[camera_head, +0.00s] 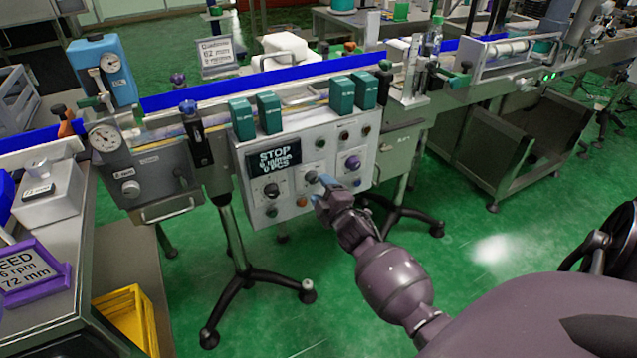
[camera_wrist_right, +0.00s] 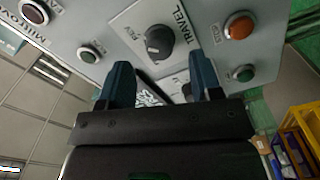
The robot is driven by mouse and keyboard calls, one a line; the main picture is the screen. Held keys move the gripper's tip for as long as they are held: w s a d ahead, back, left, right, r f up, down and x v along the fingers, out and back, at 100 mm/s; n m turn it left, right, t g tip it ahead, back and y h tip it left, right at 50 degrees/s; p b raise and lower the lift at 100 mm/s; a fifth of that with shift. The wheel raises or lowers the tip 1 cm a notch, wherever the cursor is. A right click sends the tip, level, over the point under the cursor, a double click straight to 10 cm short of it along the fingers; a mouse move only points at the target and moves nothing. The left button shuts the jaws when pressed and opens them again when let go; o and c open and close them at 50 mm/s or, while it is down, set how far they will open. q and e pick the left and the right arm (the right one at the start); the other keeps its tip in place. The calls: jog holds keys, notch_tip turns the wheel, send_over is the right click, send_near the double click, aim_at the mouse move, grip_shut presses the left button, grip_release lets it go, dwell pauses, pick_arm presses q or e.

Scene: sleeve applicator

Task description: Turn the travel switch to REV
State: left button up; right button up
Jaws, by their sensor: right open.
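The travel switch (camera_wrist_right: 159,42) is a dark round knob on a light plate marked TRAVEL. In the right wrist view it sits just beyond the fingertips, between the two fingers and apart from them. Small lettering stands to its left, and its exact setting is too small to tell. My right gripper (camera_head: 322,194) is open and empty in front of the lower part of the control panel (camera_head: 331,141). Its two blue fingers (camera_wrist_right: 163,85) also show in the right wrist view. My left gripper is out of view.
An orange button (camera_wrist_right: 239,26) and a green button (camera_wrist_right: 243,73) sit right of the switch. The panel's dark display (camera_head: 273,160) reads STOP. Green boxes (camera_head: 341,95) stand above the panel. Stand legs (camera_head: 242,284) reach the floor below.

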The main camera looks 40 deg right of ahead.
pick_arm(q)
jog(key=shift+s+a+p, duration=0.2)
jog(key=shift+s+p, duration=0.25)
jog(key=shift+p, duration=0.05)
pick_arm(e)
jog(key=v, duration=0.7)
jog(key=shift+s, duration=0.2)
pick_arm(q)
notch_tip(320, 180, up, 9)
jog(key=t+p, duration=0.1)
jog(key=p, duration=0.9)
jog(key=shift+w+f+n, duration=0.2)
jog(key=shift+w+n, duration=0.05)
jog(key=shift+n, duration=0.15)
pick_arm(e)
jog(key=s+a+r+m+g+y, duration=0.1)
jog(key=s+a+m, duration=0.4)
jog(key=s, duration=0.9)
jog(key=s+a+r+m+g+y, duration=0.1)
jog(key=s+a+m+g+y, duration=0.2)
jog(key=s+a, duration=0.6)
jog(key=s+m+g, duration=0.2)
jog(key=s, duration=0.4)
jog(key=shift+a+r+g, duration=0.15)
jog(key=shift+r+g, duration=0.05)
jog(key=shift+g, duration=0.1)
